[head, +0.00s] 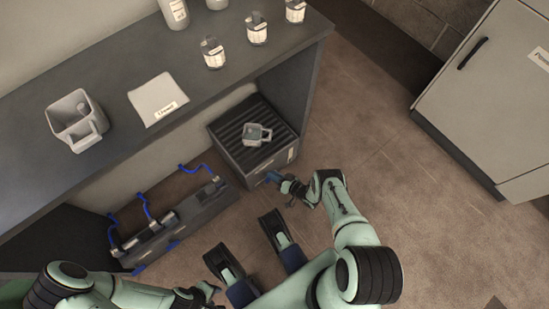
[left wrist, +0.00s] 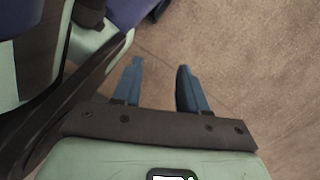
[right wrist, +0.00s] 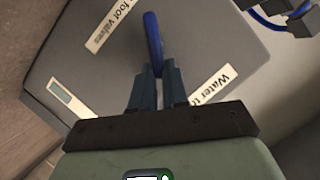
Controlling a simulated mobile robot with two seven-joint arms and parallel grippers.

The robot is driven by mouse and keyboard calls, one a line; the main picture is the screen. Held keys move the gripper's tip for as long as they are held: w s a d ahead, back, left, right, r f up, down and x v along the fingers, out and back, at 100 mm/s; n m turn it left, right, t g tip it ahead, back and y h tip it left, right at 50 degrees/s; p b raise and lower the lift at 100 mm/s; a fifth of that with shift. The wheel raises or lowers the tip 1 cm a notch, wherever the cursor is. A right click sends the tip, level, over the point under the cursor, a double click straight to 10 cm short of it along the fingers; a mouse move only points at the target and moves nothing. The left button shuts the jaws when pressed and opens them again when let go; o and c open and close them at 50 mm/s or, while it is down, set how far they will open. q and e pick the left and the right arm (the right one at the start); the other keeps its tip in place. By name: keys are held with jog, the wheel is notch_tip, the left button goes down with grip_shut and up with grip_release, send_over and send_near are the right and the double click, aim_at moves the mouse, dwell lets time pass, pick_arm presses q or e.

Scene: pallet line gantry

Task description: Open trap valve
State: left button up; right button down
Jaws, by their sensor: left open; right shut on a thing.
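A blue lever handle (right wrist: 152,42) stands out from the grey box (right wrist: 210,50) in the right wrist view. My right gripper (right wrist: 157,72) is shut on this handle. In the head view my right gripper (head: 272,177) is at the lower front of the slatted-top grey box (head: 232,151) and hides most of the handle.
A dark manifold (head: 205,203) with blue-handled pipes lies left of the box. The counter (head: 110,70) above holds a container (head: 75,118), a cloth (head: 158,97) and bottles. A cabinet (head: 490,100) stands right; floor between is clear.

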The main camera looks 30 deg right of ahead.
jog(key=shift+s+f, duration=0.1)
jog(key=c, duration=1.1)
grip_release()
pick_arm(q)
jog(key=w+d+r+t+p, duration=0.1)
jog(key=w+r+t+p, duration=0.2)
jog(key=w, duration=0.5)
notch_tip(320, 180, up, 2)
jog(key=shift+w+r+m+p, duration=0.25)
jog(key=shift+w+m+p, duration=0.1)
jog(key=shift+p, duration=0.4)
pick_arm(e)
jog(key=v, duration=1.3)
jog(key=shift+s, duration=0.15)
